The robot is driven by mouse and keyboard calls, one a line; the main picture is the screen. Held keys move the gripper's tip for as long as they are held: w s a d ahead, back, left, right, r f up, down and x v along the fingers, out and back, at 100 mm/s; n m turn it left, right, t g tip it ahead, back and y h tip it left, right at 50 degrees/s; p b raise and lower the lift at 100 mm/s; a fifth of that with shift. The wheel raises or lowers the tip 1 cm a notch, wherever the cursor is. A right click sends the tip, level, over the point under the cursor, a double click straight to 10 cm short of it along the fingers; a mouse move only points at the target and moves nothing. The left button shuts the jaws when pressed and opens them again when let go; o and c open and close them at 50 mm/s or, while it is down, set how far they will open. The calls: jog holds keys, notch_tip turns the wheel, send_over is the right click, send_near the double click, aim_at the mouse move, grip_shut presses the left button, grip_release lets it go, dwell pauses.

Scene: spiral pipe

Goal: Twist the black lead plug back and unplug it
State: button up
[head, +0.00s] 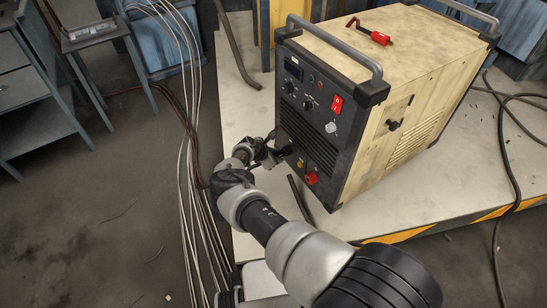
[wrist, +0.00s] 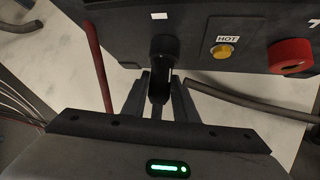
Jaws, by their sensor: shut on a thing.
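The welding machine (head: 335,100) stands on a pale platform, with its dark front panel facing my arm. In the wrist view, the black lead plug (wrist: 162,52) sits at the lower part of the panel (wrist: 195,22), left of a yellow button marked HOT. My gripper (wrist: 158,98) is shut on the black plug, with one finger on each side of it. In the head view, my gripper (head: 270,154) reaches the lower left of the panel and mostly hides the plug. The plug still meets the panel; its exact twist angle cannot be told.
A red round connector (head: 311,178) and the yellow button (head: 299,163) are right of my gripper. A red cable (wrist: 96,65) hangs to its left, and a dark cable (wrist: 250,103) runs to its right. A red-handled tool (head: 378,37) lies on top of the machine.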

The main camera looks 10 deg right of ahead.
jog(key=o, duration=0.8)
jog(key=shift+s+r+t+p, duration=0.1)
jog(key=shift+t+p, duration=0.3)
jog(key=shift+p, duration=0.45)
jog(key=shift+m+t+y+p, duration=0.3)
jog(key=shift+m+t+p, duration=0.15)
jog(key=shift+t, duration=0.15)
jog(key=shift+s+f+m+t, duration=0.1)
jog(key=shift+f+m+t, duration=0.15)
jog(key=shift+t, duration=0.25)
jog(key=shift+y+b, duration=0.3)
jog(key=shift+b, duration=0.25)
jog(key=shift+m+t+b, duration=0.3)
jog(key=shift+t+b, duration=0.3)
jog(key=shift+t, duration=0.1)
jog(key=shift+r+t, duration=0.2)
jog(key=shift+t, duration=0.1)
